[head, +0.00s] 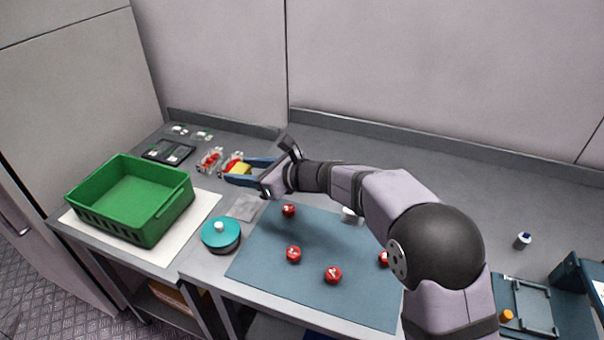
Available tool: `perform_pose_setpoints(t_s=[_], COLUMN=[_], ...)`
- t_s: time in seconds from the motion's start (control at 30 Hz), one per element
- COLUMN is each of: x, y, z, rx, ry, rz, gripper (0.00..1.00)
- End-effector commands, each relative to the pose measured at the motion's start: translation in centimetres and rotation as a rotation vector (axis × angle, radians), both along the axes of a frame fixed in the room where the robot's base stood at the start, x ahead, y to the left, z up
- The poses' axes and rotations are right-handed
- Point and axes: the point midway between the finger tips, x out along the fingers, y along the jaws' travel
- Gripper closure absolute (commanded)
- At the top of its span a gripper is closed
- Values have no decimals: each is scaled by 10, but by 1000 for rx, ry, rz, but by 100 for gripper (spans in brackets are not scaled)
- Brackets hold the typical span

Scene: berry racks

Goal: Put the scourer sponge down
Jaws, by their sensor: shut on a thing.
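The scourer sponge (240,169) is a small yellow block in the head view, left of centre toward the back of the counter. My gripper (236,171) is shut on it, with its blue fingers on either side. The sponge is in front of a clear punnet with red berries; I cannot tell whether it touches the punnet or the counter below.
A green crate (118,222) stands on a white sheet (200,212) at left. A teal-lidded pot (221,234) stands by the blue mat (262,262), which holds several red balls (293,254). Clear punnets (211,158) and a black tray (168,151) lie behind.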

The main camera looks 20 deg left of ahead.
Motion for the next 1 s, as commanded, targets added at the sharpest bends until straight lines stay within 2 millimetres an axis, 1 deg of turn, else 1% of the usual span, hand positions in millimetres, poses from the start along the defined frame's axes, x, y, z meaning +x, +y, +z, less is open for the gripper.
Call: perform_pose_setpoints(t_s=[0.17, 0.27, 0.37, 0.47, 0.5, 0.57, 0.6, 0.67, 0.7, 0.77, 0.8, 0.87, 0.9, 0.97, 1.0], x=[11, 26, 48, 75, 87, 104, 116, 131, 141, 155, 164, 175, 182, 192, 197], y=[-9, -24, -46, -77, -92, -115, -131, -156, -173, -200, -218, -244, -262, -289, -306], z=[0, -1, -1, 0, 0, 1, 1, 2, 2, 2, 3, 3, 3, 3, 4], rx=[0, 1, 2, 2, 3, 4, 4, 5, 5, 6, 5, 6, 6, 7, 7], ry=[0, -1, -2, -4, -5, -7, -9, -10, -11, -12, -13, -13, -14, -15, -15], rz=[-21, -52, -100, -162, -189, -233, -262, -307, -336, -381, -410, -455, -484, -526, -553], gripper=[76, 76, 76, 76, 76, 76, 76, 76, 76, 76, 76, 76, 76, 76, 76])
